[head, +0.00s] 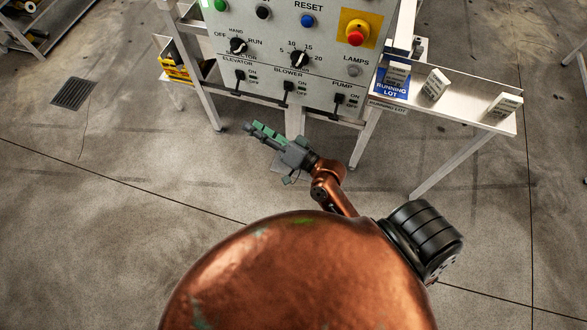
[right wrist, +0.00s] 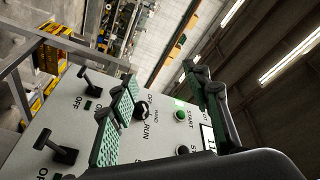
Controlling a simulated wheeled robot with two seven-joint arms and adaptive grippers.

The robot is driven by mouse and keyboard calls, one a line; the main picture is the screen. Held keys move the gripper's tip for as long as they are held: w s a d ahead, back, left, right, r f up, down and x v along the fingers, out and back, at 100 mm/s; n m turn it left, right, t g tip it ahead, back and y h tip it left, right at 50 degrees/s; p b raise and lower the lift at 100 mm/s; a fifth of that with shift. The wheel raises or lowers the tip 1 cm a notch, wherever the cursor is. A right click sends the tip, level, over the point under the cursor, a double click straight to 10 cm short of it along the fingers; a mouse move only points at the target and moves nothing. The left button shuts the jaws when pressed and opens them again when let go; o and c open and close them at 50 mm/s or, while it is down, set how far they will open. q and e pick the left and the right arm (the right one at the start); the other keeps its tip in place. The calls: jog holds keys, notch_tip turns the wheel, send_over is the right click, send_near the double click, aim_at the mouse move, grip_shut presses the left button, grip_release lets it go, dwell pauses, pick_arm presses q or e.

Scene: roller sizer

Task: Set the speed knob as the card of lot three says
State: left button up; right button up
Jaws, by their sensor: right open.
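The speed knob (head: 299,60) is a black knob on the grey control panel (head: 262,62), with marks 5, 10, 15 and 20 around it. Its exact pointing is too small to tell. My right gripper (head: 262,133) is open and empty, in front of and below the panel, apart from the knob. Its green-padded fingers (right wrist: 160,85) show in the right wrist view. My left gripper is out of view.
The panel also carries the selector knob (head: 238,46), three toggle levers (head: 288,88) along the bottom, a blue reset button (head: 307,20) and a red emergency button (head: 355,37) on yellow. The card shelf (head: 465,98) juts out right. Floor in front is clear.

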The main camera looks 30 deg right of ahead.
jog(key=s+d+f+n+g+h, duration=0.1)
jog(key=s+d+f+g, duration=0.1)
jog(key=f, duration=0.4)
jog(key=s+d+f+n+g+h, duration=0.2)
jog(key=s+f+g, duration=0.1)
jog(key=f, duration=0.3)
jog(key=s+d+f+n+g+h, duration=0.1)
jog(key=s+d+f+g, duration=0.1)
jog(key=s+f, duration=0.3)
jog(key=shift+d+f+g, duration=0.3)
jog(key=shift+f+g, duration=0.1)
jog(key=shift+f, duration=0.4)
